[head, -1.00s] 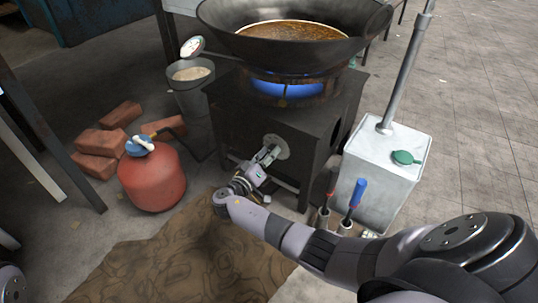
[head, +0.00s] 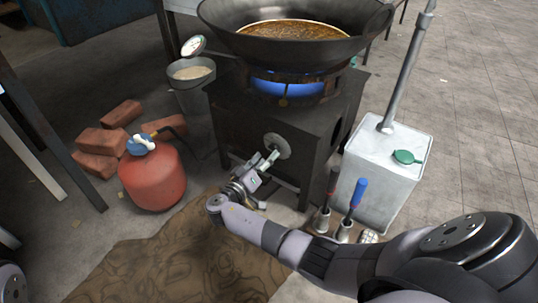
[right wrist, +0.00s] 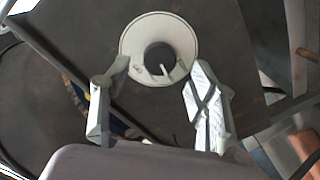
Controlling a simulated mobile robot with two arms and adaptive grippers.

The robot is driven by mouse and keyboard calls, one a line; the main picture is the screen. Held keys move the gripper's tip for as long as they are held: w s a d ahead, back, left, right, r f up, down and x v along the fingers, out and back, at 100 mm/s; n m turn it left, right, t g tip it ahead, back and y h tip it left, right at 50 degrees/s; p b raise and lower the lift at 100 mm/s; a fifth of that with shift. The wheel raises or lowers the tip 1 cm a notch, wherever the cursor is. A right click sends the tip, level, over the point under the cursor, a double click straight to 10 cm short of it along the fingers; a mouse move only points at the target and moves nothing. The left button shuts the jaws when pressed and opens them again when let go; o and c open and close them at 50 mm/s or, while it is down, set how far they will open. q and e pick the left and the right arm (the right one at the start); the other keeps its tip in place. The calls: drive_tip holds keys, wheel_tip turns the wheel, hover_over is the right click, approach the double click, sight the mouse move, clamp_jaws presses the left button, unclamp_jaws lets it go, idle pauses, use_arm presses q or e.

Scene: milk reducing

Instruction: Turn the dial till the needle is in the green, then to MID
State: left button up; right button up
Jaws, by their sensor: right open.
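The dial (head: 277,146) is a round grey plate on the front of the dark stove (head: 292,128). In the right wrist view the dial plate (right wrist: 182,32) has a black knob (right wrist: 158,57) with a pale pointer line aimed downward, slightly right; the plate's marks are too small to read. My right gripper (head: 270,160) is open in front of the dial. In the right wrist view its fingers (right wrist: 156,72) stand apart on either side of the knob, with nothing clearly held. A round white gauge (head: 193,45) stands at the bucket; its needle is too small to read. My left gripper is out of view.
A wok (head: 330,48) of brown liquid sits over a blue flame (head: 285,88). A red gas cylinder (head: 153,178) and bricks (head: 98,140) stand left, a bucket (head: 192,82) behind. A brown mat lies in front.

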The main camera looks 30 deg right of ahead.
drive_tip(key=v, duration=0.9)
drive_tip(key=shift+a, duration=0.1)
